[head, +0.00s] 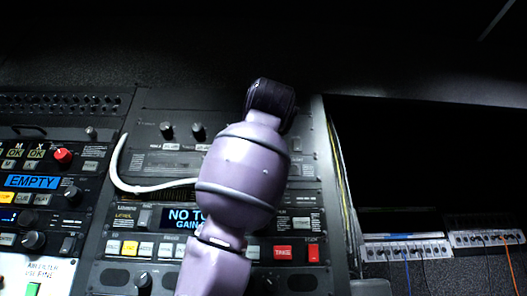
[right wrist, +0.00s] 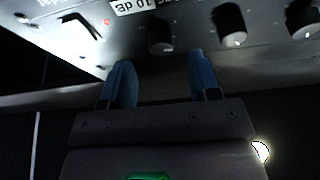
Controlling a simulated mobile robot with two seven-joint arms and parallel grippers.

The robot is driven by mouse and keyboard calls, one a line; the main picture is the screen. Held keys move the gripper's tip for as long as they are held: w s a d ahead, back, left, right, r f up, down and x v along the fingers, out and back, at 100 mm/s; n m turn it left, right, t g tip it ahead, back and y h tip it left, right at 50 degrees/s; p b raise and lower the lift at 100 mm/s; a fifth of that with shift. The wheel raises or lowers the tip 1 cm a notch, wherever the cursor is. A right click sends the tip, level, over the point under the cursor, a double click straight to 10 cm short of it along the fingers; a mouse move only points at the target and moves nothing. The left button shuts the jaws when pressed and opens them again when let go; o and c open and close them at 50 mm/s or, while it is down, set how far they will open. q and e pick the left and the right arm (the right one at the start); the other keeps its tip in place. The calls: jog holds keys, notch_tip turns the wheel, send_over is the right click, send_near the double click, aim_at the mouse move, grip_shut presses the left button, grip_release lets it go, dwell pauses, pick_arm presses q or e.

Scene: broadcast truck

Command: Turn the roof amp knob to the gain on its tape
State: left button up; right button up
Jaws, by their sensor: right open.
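My right arm rises through the middle of the head view, and its gripper is hidden behind the dark wrist end there. In the right wrist view my right gripper (right wrist: 160,68) has two blue fingers, open and apart, with nothing between the tips. A dark knob (right wrist: 159,35) on a grey panel stands just beyond the gap between the fingertips; I cannot tell any contact. A white tape (right wrist: 133,5) above it reads upside down, like "10 dB". I cannot tell for sure whether this is the roof amp knob. My left gripper is not in view.
More knobs (right wrist: 228,25) sit right of it in the wrist view. In the head view, two small knobs (head: 198,131) are on the upper rack panel, above a blue display (head: 185,218) reading "NO TO... GAIN". A white cable (head: 150,187) loops across the rack. Patch strips (head: 405,251) stand at right.

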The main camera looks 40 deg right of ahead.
pick_arm(q)
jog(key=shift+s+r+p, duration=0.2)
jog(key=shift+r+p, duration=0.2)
jog(key=shift+p, duration=0.25)
pick_arm(e)
jog(key=x, duration=0.4)
jog(key=shift+w+d+r, duration=0.1)
jog(key=shift+w, duration=0.1)
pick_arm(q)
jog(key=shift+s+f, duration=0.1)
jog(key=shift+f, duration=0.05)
pick_arm(e)
jog(key=c, duration=0.9)
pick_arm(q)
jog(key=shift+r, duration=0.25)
pick_arm(e)
jog(key=shift+m, duration=0.4)
